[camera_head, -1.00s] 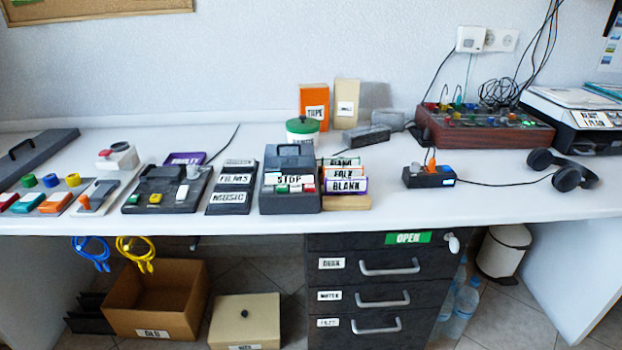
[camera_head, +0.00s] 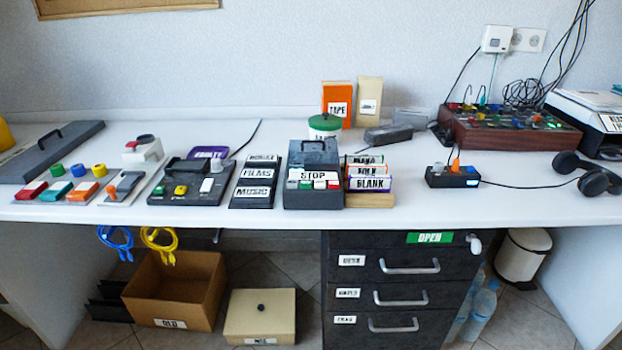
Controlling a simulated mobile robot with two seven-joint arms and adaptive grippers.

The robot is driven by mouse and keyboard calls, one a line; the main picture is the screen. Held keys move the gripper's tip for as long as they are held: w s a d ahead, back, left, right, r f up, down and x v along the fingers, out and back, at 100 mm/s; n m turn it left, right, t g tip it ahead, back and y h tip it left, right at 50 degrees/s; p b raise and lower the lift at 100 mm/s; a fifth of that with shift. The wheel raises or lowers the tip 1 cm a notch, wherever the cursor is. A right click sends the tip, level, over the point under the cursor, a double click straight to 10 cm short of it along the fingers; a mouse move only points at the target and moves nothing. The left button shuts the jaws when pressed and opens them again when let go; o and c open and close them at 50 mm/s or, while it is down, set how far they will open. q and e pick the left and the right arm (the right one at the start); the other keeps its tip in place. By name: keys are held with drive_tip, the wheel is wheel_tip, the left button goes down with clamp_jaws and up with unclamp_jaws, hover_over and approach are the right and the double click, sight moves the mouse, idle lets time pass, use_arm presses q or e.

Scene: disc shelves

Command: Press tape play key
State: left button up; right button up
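A dark grey tape player (camera_head: 313,172) stands near the desk's front edge at the middle of the head view. It has a smoky lid on top and a white label reading STOP. A row of keys (camera_head: 313,185) in green, white and red runs along its front below the label. Which key is the play key I cannot read; one at the left of the row is green. Neither of my grippers shows in this view, and nothing touches the tape player.
Cassettes (camera_head: 368,170) stand in a wooden holder right of the player. A dark rack labelled FILMS and MUSIC (camera_head: 256,180) and a black button deck (camera_head: 181,190) lie left. A green-lidded jar (camera_head: 325,127) stands behind. Drawers (camera_head: 390,290) are below.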

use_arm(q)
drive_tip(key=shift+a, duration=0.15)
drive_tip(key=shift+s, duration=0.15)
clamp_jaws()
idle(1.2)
